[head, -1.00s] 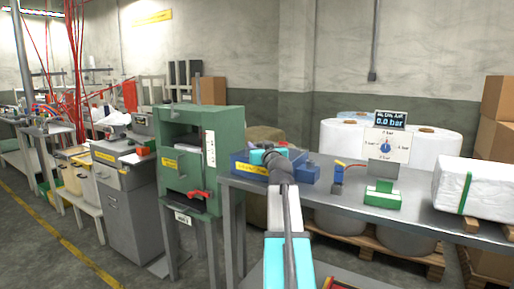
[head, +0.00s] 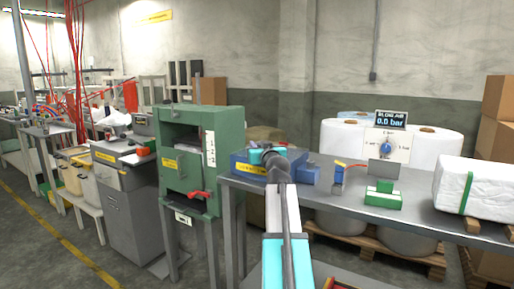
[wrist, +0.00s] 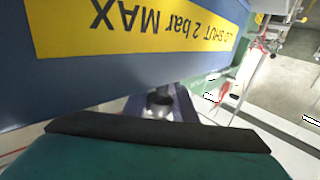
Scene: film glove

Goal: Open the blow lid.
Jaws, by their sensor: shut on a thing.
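The blue blow box with its lid (head: 243,159) stands at the left end of the grey bench. Its yellow label fills the top of the wrist view on the blue face (wrist: 270,12), upside down, with "SHUT 2 bar MAX" readable. My gripper (head: 264,153) is at the top of this box, partly covering it in the head view. The teal gripper (wrist: 160,140) with a black edge also shows at the bottom of the wrist view, close to the blue face. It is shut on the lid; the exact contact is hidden. The lid looks down.
A gauge panel (head: 398,148) with a dial and a display reading 0.0 bar stands behind the bench (head: 420,205). A green block (head: 383,196) and a white wrapped pack (head: 485,188) lie to the right. A green press (head: 225,140) stands close on the left.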

